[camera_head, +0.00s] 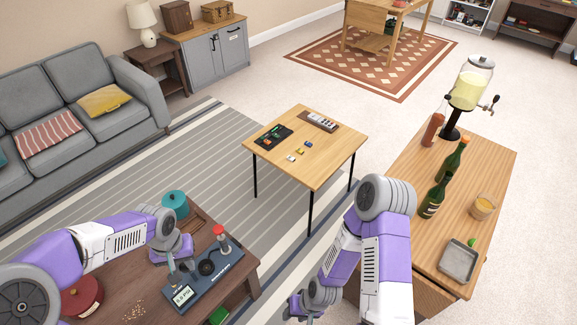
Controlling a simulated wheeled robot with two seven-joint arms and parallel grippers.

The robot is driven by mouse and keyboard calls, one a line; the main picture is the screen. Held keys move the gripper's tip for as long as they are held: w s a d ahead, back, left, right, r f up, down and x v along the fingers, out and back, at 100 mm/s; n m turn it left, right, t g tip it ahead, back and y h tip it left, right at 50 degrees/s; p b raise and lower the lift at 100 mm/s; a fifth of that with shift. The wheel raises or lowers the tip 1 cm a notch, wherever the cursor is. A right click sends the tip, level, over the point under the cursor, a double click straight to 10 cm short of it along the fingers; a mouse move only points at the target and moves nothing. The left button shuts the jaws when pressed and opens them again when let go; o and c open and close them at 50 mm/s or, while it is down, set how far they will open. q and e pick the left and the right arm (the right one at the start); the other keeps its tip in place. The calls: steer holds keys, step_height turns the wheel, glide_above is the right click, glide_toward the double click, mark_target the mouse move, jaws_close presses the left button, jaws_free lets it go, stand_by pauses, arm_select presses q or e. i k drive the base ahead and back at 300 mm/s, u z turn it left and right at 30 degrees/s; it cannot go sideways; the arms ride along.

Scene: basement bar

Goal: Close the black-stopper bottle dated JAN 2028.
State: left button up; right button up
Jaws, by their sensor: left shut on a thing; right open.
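Two green bottles stand on the wooden counter at right in the head view. The nearer one (433,199) is dark with a pale label, and the farther one (452,163) has an orange-red top. Their dates are too small to read, and I cannot tell which one has the black stopper. My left gripper (172,263) is low over the blue device (207,283) on the dark coffee table. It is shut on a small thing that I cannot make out. My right gripper (301,311) is open at the bottom edge, far from the bottles.
The device has a small display and a red-topped part (218,234). A teal pot (175,203) and a red pot (82,297) stand nearby. The counter (487,168) also holds a drink dispenser (468,90), a reddish bottle (432,130), a cup (483,208) and a grey tray (459,262).

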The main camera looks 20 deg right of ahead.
mark_target(434, 197)
steer(key=z, duration=1.85)
steer(key=i, duration=0.2)
